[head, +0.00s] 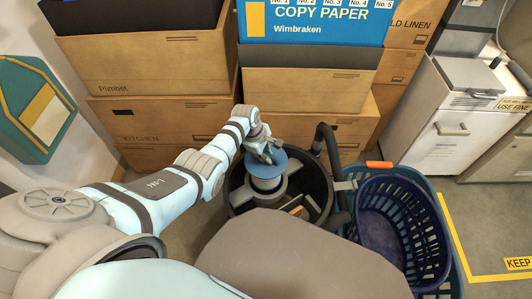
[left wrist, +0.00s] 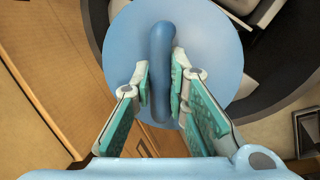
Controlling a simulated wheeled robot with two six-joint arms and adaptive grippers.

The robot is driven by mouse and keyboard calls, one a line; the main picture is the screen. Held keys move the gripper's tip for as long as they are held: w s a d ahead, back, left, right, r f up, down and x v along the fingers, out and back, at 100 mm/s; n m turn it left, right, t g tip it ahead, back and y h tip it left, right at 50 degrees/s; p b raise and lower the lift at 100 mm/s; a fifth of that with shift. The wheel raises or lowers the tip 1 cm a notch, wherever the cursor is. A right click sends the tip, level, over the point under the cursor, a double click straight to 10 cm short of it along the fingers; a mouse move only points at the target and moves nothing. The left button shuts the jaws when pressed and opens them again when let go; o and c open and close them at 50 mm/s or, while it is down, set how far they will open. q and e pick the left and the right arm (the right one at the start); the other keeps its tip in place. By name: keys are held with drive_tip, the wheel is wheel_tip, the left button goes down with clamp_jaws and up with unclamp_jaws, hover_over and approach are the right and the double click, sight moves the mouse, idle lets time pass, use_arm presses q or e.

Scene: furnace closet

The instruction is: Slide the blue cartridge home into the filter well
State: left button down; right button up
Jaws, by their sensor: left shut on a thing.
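The blue cartridge (head: 270,167) has a round blue lid with a raised bar handle. In the left wrist view the lid fills the upper middle, with the darker blue handle (left wrist: 160,60) across it. My left gripper (head: 264,152) is shut on this handle, one finger on each side. The filter well (head: 234,200) appears as a black round drum with grey spokes and hub inside. The cartridge is over the drum's middle, its lower part at or in the hub; how deep it sits cannot be told. My right gripper is not in view.
Cardboard boxes (head: 165,122) stand behind and left of the drum, with a blue copy paper box (head: 310,22) on top. A dark hose (head: 328,150) rises at the drum's right. A blue basket (head: 425,225) stands to the right. A white cabinet (head: 450,130) is farther right.

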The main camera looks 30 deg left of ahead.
use_arm(q)
drive_tip(key=shift+f+b, duration=0.25)
drive_tip(key=shift+b, duration=0.05)
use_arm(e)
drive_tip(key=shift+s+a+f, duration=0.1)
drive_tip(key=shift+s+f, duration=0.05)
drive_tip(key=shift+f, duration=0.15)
use_arm(q)
drive_tip(key=shift+f+b, duration=0.35)
drive_tip(key=shift+f, duration=0.1)
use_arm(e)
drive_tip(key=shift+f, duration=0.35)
use_arm(q)
drive_tip(key=shift+f, duration=0.2)
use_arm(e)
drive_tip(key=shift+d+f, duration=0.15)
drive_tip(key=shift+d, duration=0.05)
use_arm(q)
drive_tip(key=shift+f+b, duration=0.5)
drive_tip(key=shift+b, duration=0.1)
drive_tip(key=shift+f, duration=0.25)
drive_tip(key=shift+f+b, duration=0.3)
drive_tip(key=shift+b, duration=0.15)
drive_tip(key=shift+f, duration=0.25)
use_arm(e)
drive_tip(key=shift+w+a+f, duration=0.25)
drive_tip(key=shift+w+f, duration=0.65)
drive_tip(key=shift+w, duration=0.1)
